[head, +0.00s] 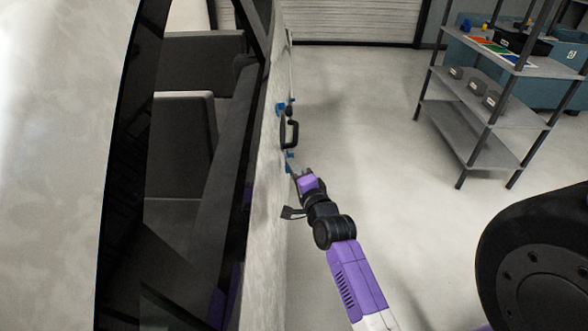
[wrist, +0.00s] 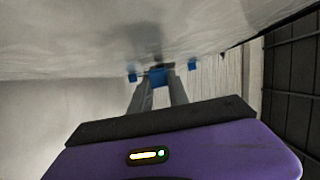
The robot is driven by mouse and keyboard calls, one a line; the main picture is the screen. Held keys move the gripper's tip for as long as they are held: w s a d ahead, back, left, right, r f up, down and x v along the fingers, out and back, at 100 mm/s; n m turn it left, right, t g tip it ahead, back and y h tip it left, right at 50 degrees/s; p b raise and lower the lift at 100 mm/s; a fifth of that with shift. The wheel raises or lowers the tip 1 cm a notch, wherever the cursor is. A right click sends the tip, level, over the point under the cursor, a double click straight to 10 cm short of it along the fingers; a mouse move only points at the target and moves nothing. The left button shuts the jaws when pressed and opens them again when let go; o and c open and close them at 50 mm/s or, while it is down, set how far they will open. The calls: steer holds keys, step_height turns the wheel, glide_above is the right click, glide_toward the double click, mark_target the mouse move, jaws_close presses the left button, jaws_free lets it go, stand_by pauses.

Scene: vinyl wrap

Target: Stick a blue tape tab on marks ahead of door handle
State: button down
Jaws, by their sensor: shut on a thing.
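The grey vehicle door (head: 264,215) runs along the left of my arm in the head view. Its black door handle (head: 292,133) stands out from the panel, with blue marks (head: 282,107) at its far end and more blue (head: 289,155) at its near end. My gripper (head: 297,171) is close to the panel just on the near side of the handle. In the wrist view its fingers (wrist: 157,84) are shut on a blue tape tab (wrist: 158,77) at the panel. Blue pieces show left (wrist: 132,76) and right (wrist: 192,63) of it. Whether the held tab touches the panel is unclear.
A grey metal shelf rack (head: 483,145) with dark boxes and coloured cards stands at the right. A black wheel-like round part (head: 540,265) fills the lower right. The pale floor (head: 355,110) between door and rack is clear. The open window shows dark seats (head: 180,130).

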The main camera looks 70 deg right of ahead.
steer(key=shift+w+a+p, duration=0.3)
steer(key=shift+w+p, duration=0.35)
steer(key=shift+p, duration=0.5)
stand_by(2.0)
steer(key=c, duration=1.2)
jaws_free()
steer(key=shift+o, duration=0.2)
step_height(320, 180, up, 20)
steer(key=p, duration=0.2)
steer(key=shift+s+f, duration=0.1)
steer(key=shift+s, duration=0.05)
